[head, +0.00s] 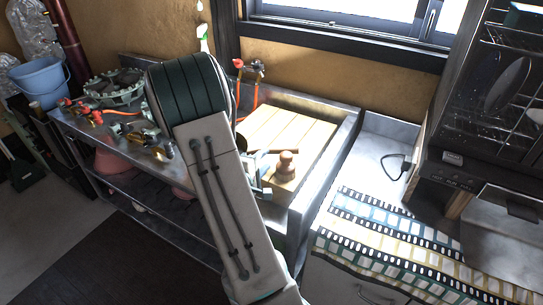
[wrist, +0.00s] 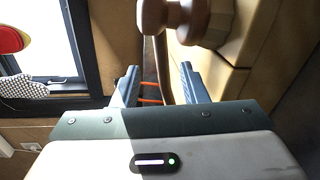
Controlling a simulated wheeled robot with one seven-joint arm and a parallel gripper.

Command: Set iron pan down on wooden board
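The pale slatted wooden board (head: 300,134) lies inside the metal-rimmed basin under the window in the head view. It also shows as pale wood at the right of the wrist view (wrist: 275,55). A thin brown handle-like bar (head: 283,151) lies over the board beside my arm; I cannot tell whether it belongs to the iron pan. No pan body can be made out, and my arm hides part of the board. My gripper (wrist: 158,85) is open, its two fingers apart with nothing visible gripped between them. In the head view it is mostly hidden behind my arm.
A turned wooden knobbed object (head: 286,165) stands at the board's near side, close to my gripper; turned wood shows at the top of the wrist view (wrist: 178,20). Red taps (head: 250,66) stand behind the basin. A patterned cloth (head: 400,245) covers the right counter.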

